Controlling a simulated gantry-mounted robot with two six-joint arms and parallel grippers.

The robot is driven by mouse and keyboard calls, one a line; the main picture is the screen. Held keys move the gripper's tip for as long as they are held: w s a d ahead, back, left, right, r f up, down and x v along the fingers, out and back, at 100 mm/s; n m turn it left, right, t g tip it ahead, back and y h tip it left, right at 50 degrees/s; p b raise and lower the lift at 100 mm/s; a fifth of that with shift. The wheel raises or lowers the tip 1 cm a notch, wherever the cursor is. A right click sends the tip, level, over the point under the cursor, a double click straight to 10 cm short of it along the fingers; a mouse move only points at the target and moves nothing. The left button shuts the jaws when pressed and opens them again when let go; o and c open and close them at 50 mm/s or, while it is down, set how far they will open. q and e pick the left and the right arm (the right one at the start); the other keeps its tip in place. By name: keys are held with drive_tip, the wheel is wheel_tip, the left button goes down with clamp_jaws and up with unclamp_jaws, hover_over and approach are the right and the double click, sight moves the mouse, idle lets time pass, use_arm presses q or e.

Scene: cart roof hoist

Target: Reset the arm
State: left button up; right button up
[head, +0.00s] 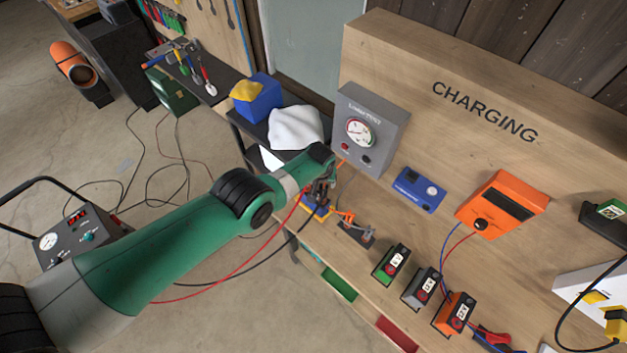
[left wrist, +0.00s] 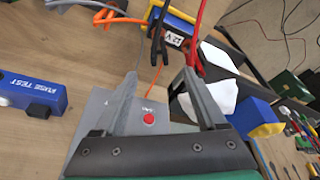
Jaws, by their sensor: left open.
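My left arm comes in from the left in the head view and reaches over the wooden bench. My left gripper (head: 322,190) is at the bench's left end, in front of the grey load test box (head: 372,122). In the left wrist view the jaws (left wrist: 163,76) stand apart with nothing between them. Beyond the fingertips is a blue and yellow 12 V battery (left wrist: 178,22) with black and red clamps by it. The load test box, with a red button (left wrist: 148,118), lies beneath the fingers. My right gripper is not in view.
A blue fuse tester (head: 420,190) and an orange charger (head: 503,203) are right of the load test box. Several small batteries, such as a green one (head: 391,263), line the bench front. Red and black cables hang by my arm. A white cloth (head: 295,127) lies behind.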

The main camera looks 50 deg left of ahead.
use_arm(q)
drive_tip(key=shift+d, duration=0.1)
idle(0.6)
drive_tip(key=w+d+r+m+t, duration=0.2)
drive_tip(key=w+d+r+t, duration=0.5)
drive_tip(key=w+r, duration=0.65)
drive_tip(key=w+d+r+m+t+h, duration=0.1)
drive_tip(key=d+r+t, duration=0.2)
drive_tip(key=r, duration=0.8)
drive_tip(key=w+d+r+t, duration=0.1)
drive_tip(key=d+r+t, duration=0.15)
drive_tip(key=r, duration=0.75)
drive_tip(key=s+d+r+m+t, duration=0.1)
drive_tip(key=s+d+r+t, duration=0.15)
drive_tip(key=r, duration=0.45)
drive_tip(key=s+d+r+t+h, duration=0.1)
drive_tip(key=s+r, duration=0.2)
drive_tip(key=r, duration=0.3)
drive_tip(key=s+d+r+m+t, duration=0.1)
drive_tip(key=s+r+t, duration=0.15)
drive_tip(key=r, duration=0.45)
drive_tip(key=s+r+m+t+h, duration=0.1)
drive_tip(key=s+r+t, duration=0.2)
drive_tip(key=s+r, duration=0.4)
drive_tip(key=s+d+r+m+t+h, duration=0.1)
drive_tip(key=s+r, duration=0.5)
drive_tip(key=s, duration=0.6)
drive_tip(key=shift+s+r+m+t, duration=0.35)
drive_tip(key=shift+m+t, duration=0.45)
drive_tip(key=shift+t, duration=0.35)
